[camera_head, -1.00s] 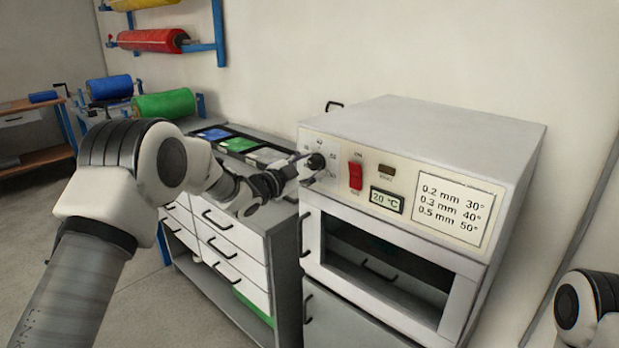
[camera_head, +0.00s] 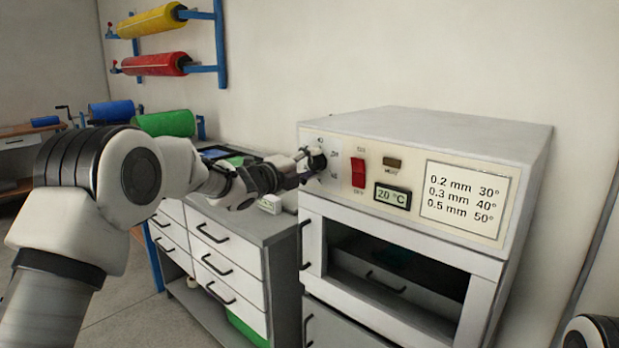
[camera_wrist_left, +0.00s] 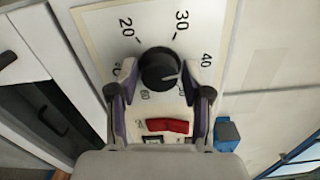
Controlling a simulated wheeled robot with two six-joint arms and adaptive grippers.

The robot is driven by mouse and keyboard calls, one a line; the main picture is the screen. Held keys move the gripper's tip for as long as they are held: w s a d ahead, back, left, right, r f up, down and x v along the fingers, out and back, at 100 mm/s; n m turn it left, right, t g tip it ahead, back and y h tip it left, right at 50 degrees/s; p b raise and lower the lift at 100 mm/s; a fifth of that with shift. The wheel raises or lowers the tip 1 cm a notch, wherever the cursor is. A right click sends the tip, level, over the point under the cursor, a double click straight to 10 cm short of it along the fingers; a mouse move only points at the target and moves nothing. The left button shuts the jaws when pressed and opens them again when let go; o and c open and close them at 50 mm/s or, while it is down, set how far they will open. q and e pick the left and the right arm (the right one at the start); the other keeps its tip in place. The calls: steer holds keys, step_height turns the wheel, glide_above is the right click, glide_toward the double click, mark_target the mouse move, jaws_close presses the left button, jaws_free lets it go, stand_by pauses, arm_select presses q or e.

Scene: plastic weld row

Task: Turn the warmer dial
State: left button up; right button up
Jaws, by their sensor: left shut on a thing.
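The warmer (camera_head: 430,125) is a pale box with a front panel. Its round black dial (camera_head: 318,160) is at the panel's left end. The dial also shows in the left wrist view (camera_wrist_left: 158,66), with 20, 30 and 40 printed around it. A light pointer mark on it points right, a little below the 40. My left gripper (camera_head: 308,164) is shut on the dial, one finger on each side in the left wrist view (camera_wrist_left: 161,74). The fingers hide some of the scale. My right gripper is out of view.
A red switch (camera_head: 358,172) and a display (camera_head: 392,196) reading 20 °C are right of the dial. The warmer's window opening (camera_head: 395,268) is below. A drawer cabinet (camera_head: 225,262) stands left under my left arm.

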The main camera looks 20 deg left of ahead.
arm_select(q)
steer(key=shift+f+m+b, duration=0.1)
steer(key=shift+m+b, duration=0.65)
steer(key=shift+m, duration=0.25)
steer(key=o, duration=1.2)
steer(key=shift+c, duration=0.2)
steer(key=v, duration=1.2)
